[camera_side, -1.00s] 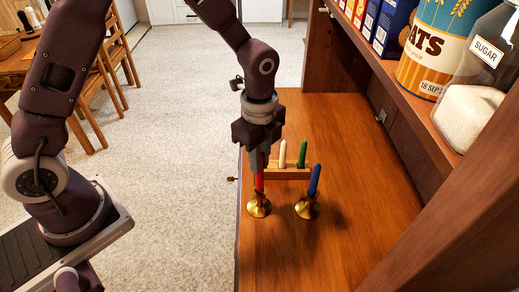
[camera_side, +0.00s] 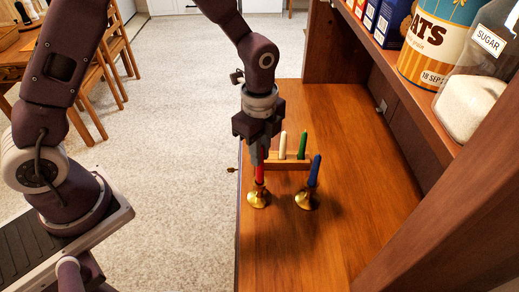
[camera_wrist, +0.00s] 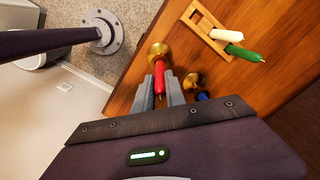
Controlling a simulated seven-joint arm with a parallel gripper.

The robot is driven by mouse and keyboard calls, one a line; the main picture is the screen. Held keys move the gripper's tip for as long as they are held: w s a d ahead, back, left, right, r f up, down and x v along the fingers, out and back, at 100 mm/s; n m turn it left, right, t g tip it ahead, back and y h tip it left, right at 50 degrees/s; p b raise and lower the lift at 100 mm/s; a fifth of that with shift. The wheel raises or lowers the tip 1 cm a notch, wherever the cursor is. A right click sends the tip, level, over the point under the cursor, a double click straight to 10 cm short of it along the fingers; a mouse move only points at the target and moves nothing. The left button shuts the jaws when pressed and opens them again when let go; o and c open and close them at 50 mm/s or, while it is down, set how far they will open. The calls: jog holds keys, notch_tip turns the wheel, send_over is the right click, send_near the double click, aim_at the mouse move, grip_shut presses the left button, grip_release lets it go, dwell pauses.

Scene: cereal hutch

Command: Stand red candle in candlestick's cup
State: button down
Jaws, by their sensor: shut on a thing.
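My gripper (camera_side: 259,160) is shut on the red candle (camera_side: 260,174), which it holds upright. The candle also shows between the fingers in the wrist view (camera_wrist: 159,74). The candle's lower end is at the cup of the left brass candlestick (camera_side: 259,198), which also shows in the wrist view (camera_wrist: 158,53). The two look in line in both views. I cannot tell how deep the end sits in the cup. The candle's upper part is hidden by the fingers in the side view.
A second brass candlestick (camera_side: 307,200) with a blue candle (camera_side: 315,170) stands close on the right. Behind is a wooden rack (camera_side: 293,166) with a white candle (camera_side: 283,146) and a green candle (camera_side: 303,145). The wooden counter (camera_side: 365,215) is clear in front and right.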

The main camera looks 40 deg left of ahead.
jog(key=shift+f, duration=1.1)
jog(key=c, duration=1.3)
grip_release()
jog(key=shift+o, duration=0.2)
jog(key=shift+o, duration=1.3)
jog(key=shift+r, duration=2.55)
